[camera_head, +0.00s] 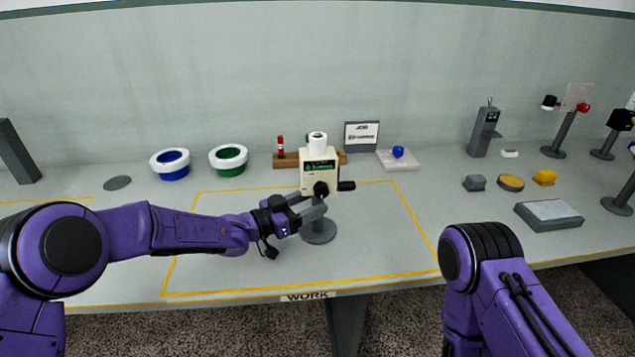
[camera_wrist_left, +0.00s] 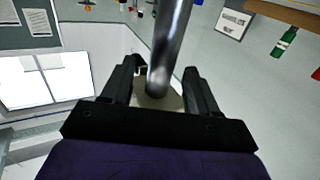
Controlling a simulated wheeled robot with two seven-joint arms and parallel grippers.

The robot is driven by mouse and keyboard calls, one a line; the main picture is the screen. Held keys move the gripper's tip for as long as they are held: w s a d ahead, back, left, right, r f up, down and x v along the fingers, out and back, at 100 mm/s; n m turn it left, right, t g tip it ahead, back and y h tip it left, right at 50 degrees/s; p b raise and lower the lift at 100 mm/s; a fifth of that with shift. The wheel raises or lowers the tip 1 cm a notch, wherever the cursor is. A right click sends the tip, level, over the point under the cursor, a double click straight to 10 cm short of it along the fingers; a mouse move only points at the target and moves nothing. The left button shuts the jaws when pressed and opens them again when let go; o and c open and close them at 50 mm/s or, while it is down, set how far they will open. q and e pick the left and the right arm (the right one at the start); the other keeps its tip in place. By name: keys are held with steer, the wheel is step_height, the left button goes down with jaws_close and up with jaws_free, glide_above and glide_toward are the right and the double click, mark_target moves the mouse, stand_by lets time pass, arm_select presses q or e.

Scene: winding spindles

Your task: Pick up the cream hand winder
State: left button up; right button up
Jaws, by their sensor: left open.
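The cream hand winder (camera_head: 318,172) stands upright near the middle of the work area in the head view. It has a white spool (camera_head: 317,142) on top and a dark crank handle at its right. A grey round base (camera_head: 318,234) shows in front of and below it. My left gripper (camera_head: 318,203) is open at the winder's lower front. In the left wrist view, a grey metal rod (camera_wrist_left: 172,45) and a cream patch of the winder (camera_wrist_left: 158,101) show between the open fingers. I cannot tell whether the fingers touch it. My right gripper is out of view.
A yellow-lined work area (camera_head: 385,255) is mostly clear around the winder. A wooden rack (camera_head: 288,160) is behind the winder. A grey tray (camera_head: 548,222) and several stands are at the right.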

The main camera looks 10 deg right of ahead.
mark_target(327, 177)
arm_select(q)
steer(key=x, duration=0.3)
steer(key=shift+a, duration=0.1)
jaws_close()
steer(key=shift+r, duration=0.1)
steer(key=s+r, duration=0.1)
steer(key=r, duration=0.1)
steer(key=s+r, duration=0.1)
steer(key=r, duration=0.2)
steer(key=s+r, duration=0.2)
steer(key=r, duration=0.1)
steer(key=shift+a+b, duration=0.2)
steer(key=shift+b, duration=0.2)
steer(key=s+a+r+b, duration=0.1)
steer(key=s+r, duration=0.4)
steer(key=s, duration=0.5)
steer(key=shift+w+f, duration=0.1)
